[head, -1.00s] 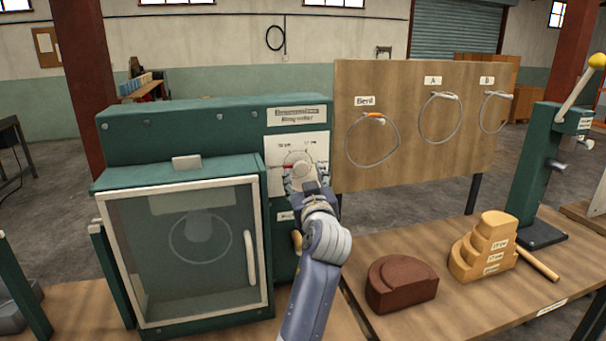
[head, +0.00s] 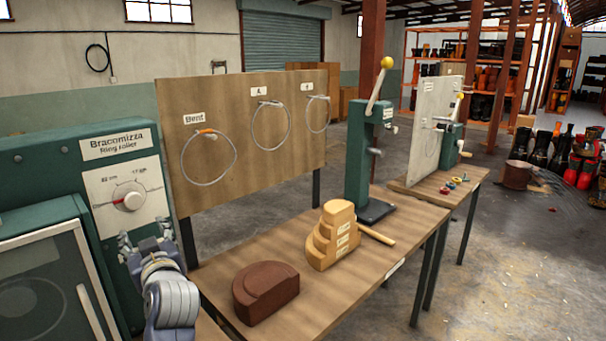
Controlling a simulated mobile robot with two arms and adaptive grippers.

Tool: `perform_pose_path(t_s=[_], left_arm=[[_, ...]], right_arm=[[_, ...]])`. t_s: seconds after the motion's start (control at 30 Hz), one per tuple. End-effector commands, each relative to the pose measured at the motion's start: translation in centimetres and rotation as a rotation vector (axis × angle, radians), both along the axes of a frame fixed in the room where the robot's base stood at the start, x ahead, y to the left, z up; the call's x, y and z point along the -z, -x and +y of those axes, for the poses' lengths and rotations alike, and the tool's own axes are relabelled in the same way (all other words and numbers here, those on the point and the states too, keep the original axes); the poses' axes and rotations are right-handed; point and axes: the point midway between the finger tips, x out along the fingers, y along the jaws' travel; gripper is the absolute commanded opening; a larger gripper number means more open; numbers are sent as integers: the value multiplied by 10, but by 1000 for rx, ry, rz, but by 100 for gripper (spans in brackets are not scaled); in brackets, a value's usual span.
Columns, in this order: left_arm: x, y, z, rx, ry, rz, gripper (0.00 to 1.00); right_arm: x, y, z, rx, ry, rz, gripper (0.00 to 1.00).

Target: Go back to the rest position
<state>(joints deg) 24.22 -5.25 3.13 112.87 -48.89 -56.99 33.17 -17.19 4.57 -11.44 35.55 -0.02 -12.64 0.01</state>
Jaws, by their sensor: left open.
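My left gripper (head: 144,236) is at the lower left, in front of the green ring roller machine (head: 80,175). Knob and fingers look apart, though the exact depth gap is hard to judge. The machine's glass-fronted door (head: 45,285) is cut off at the left edge, with a ring dimly visible behind it. My right gripper is not in view.
A wooden board (head: 245,175) with three hanging rings stands behind the workbench (head: 350,285). On the bench are a brown block (head: 266,291), a stepped wooden form (head: 333,236) and a green lever press (head: 360,155). Open floor (head: 500,280) lies at the right.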

Motion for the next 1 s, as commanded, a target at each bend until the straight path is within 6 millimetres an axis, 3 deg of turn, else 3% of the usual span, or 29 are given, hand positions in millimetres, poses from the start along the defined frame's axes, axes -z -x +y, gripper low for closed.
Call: perform_pose_path(t_s=[0.1, 0.27, 0.4, 0.5, 0.7, 0.9, 0.97, 1.0], left_arm=[[71, 25, -11, 59, 23, 169, 53], [164, 77, -37, 182, 60, 430, 53], [234, 138, -68, 317, 93, 663, 53], [273, 187, -91, 424, 114, 819, 53], [316, 269, -128, 606, 153, 1046, 53], [336, 340, -158, 767, 189, 1215, 53], [339, 361, -166, 816, 201, 1260, 53], [349, 355, -166, 812, 200, 1261, 53]], right_arm=[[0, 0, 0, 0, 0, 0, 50], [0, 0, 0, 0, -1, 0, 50], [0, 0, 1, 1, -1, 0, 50], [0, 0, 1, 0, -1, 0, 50], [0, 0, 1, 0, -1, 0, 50], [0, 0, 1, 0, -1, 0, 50], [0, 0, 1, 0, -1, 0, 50], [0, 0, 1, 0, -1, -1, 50]])
